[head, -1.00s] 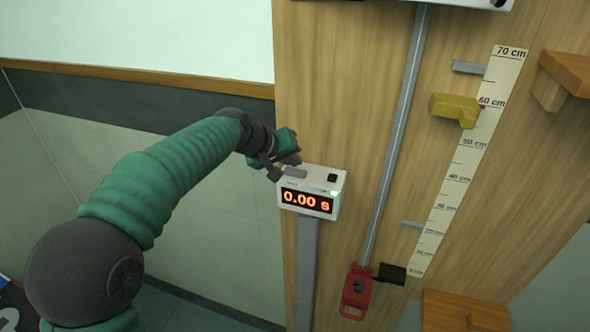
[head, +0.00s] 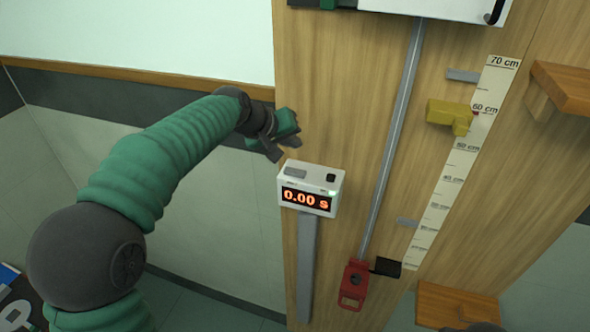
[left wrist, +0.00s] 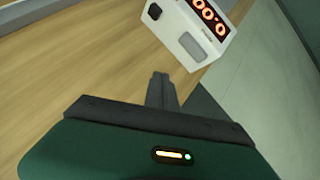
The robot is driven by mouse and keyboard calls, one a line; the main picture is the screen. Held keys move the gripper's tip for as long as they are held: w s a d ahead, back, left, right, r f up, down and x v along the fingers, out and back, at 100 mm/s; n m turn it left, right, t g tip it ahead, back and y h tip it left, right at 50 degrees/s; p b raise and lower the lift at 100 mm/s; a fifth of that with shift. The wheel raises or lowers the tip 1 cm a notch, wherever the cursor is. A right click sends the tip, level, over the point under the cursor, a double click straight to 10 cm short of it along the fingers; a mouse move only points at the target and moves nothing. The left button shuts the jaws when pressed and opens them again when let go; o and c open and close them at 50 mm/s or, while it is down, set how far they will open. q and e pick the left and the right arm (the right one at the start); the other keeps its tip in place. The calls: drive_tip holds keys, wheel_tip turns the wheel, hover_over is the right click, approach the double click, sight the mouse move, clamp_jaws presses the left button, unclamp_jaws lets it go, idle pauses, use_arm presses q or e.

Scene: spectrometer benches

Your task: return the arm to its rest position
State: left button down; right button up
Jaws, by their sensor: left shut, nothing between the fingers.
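My left arm (head: 150,165) is green and dark grey and reaches in from the left of the head view. Its gripper (head: 276,152) is in front of the wooden board, just above and left of the white timer box, apart from it. The fingers are shut and empty. In the left wrist view the shut fingers (left wrist: 161,90) point toward the board, with the timer box (left wrist: 195,35) beyond them at the upper right. My right gripper is not in view.
The timer (head: 310,190) reads 0.00 s. To its right are a metal rail (head: 393,140), a red part (head: 353,286), a yellow block (head: 450,115) and a centimetre scale (head: 460,160). A wooden shelf (head: 565,85) juts out at the right. The wall side at left is clear.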

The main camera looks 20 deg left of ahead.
use_arm(q)
drive_tip(key=shift+s, duration=0.1)
drive_tip(key=s+f+m+g+y, duration=0.2)
drive_tip(key=s+f+m+g, duration=0.1)
drive_tip(key=s+f, duration=1.15)
drive_tip(key=s+f+m+g+y, duration=0.1)
drive_tip(key=s+f+m+g, duration=0.15)
drive_tip(key=s+f, duration=1.2)
wheel_tip(320, 180, down, 16)
drive_tip(key=s+b, duration=0.1)
drive_tip(key=b, duration=1.8)
drive_tip(key=shift+s+r, duration=0.2)
drive_tip(key=shift+s, duration=0.15)
